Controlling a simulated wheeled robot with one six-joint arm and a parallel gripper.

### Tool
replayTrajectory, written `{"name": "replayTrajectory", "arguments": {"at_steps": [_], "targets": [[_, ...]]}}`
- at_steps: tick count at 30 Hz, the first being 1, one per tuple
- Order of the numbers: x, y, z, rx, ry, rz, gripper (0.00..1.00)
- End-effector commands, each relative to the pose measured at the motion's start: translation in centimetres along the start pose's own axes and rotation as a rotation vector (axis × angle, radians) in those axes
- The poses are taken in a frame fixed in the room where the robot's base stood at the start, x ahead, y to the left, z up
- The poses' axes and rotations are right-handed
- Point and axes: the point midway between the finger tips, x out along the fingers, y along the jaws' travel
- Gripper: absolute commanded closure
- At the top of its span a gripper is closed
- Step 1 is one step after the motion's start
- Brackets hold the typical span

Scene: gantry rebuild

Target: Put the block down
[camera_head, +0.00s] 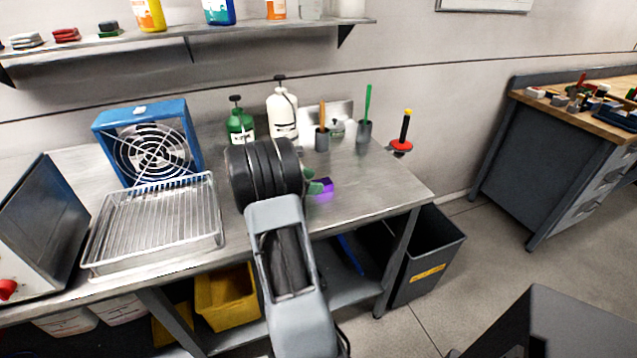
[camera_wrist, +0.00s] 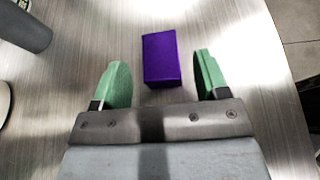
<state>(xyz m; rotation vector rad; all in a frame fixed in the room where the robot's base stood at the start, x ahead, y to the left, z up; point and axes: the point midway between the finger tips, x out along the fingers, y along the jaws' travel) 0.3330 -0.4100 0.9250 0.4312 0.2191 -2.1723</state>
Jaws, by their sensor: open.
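The purple block (camera_wrist: 161,60) lies on the steel table top, between and slightly beyond my fingertips in the wrist view. My gripper (camera_wrist: 160,82) is open, with a green finger on each side of the block and a clear gap on both sides. In the head view the block (camera_head: 321,189) shows on the table (camera_head: 395,192) beside my gripper (camera_head: 318,186), near the front edge. My arm hides part of the gripper there.
A wire rack tray (camera_head: 155,222) and a blue fan (camera_head: 150,145) stand to the left. A black bin (camera_head: 432,262) is below right. The table's right front is clear.

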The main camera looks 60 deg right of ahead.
Motion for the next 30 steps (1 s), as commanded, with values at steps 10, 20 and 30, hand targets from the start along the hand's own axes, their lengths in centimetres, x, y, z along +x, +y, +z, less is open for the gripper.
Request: {"name": "replayTrajectory", "arguments": {"at_steps": [10,20,30], "targets": [[-6.6,0.1,0.0,0.001,0.000,0.004,0.32],[-9.2,0.0,0.0,0.001,0.000,0.000,0.32],[-15.9,-6.0,-1.9,0.265,0.340,0.044,0.32]]}}
